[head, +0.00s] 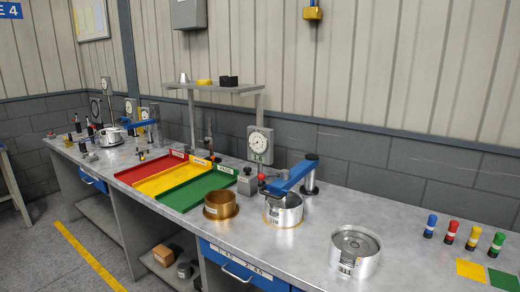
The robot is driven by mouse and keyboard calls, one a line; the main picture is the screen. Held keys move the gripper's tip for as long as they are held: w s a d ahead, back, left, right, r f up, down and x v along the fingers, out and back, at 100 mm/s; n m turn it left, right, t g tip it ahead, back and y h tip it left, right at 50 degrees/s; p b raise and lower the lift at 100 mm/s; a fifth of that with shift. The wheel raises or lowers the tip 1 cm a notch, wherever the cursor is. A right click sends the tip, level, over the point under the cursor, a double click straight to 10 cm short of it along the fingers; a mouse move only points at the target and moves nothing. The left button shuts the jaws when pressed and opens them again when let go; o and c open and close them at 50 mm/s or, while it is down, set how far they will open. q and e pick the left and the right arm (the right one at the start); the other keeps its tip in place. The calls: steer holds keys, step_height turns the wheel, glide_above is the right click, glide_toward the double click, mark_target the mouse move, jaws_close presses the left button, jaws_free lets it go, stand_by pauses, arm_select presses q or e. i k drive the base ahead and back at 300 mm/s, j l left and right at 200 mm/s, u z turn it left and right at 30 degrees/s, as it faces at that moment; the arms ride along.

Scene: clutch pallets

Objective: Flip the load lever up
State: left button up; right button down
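No part labelled as the load lever can be read at this size. A blue arm (291,177) reaches from a dark-topped post (310,175) down and left over a silver metal cylinder (284,211). A small red knob (262,177) shows near its lower left end, beside a dial gauge (260,144) on a stand; I cannot tell what the knob is attached to. Neither of my grippers is in view.
A brass ring (220,206) and a silver clutch part (355,251) stand on the metal bench (310,240). Red, yellow and green trays (197,191) lie left. Several coloured small cylinders (473,238) stand right. A similar blue-armed station (140,124) is farther left.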

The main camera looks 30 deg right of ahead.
mark_target(261, 177)
steer(key=l+z, duration=0.75)
steer(key=l, duration=0.25)
